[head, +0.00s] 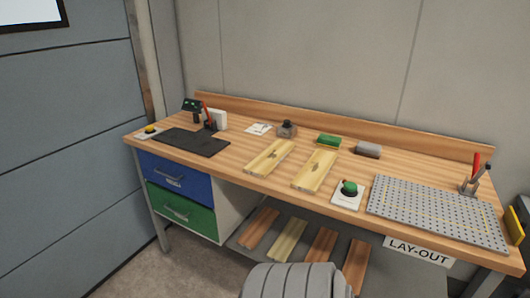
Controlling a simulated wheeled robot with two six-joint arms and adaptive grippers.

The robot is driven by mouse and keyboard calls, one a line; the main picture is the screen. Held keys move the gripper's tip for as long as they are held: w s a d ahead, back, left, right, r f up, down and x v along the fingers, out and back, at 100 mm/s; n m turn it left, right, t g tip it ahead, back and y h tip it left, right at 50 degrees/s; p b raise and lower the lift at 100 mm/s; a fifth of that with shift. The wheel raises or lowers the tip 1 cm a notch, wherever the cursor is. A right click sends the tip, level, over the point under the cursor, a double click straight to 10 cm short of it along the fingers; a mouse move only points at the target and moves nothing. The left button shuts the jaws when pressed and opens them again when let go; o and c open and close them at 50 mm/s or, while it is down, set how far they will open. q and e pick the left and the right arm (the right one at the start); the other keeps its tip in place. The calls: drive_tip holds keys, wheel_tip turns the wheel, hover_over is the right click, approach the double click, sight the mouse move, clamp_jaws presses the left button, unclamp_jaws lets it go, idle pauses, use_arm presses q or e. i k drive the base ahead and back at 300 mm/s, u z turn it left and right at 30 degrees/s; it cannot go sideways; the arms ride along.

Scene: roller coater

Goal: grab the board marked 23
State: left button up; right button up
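Two pale wooden boards lie flat and apart on the workbench (235,160). The left board (269,157) and the right board (316,170) each carry a small dark mark, too small to read. Several more boards lie on the lower shelf: a reddish one (260,229), a paler one (288,239), and reddish ones (320,246) to the right. I cannot read a number on any board, so I cannot tell which is 23. Neither of my grippers is in the head view.
A dark mat (190,142) lies left. A green block (328,140) and grey block (368,150) sit behind. Drawers (174,175) are below left.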

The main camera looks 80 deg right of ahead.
sight(310, 179)
drive_tip(key=u, duration=0.05)
drive_tip(key=k, duration=1.5)
drive_tip(key=z, duration=2.05)
drive_tip(key=i, duration=0.5)
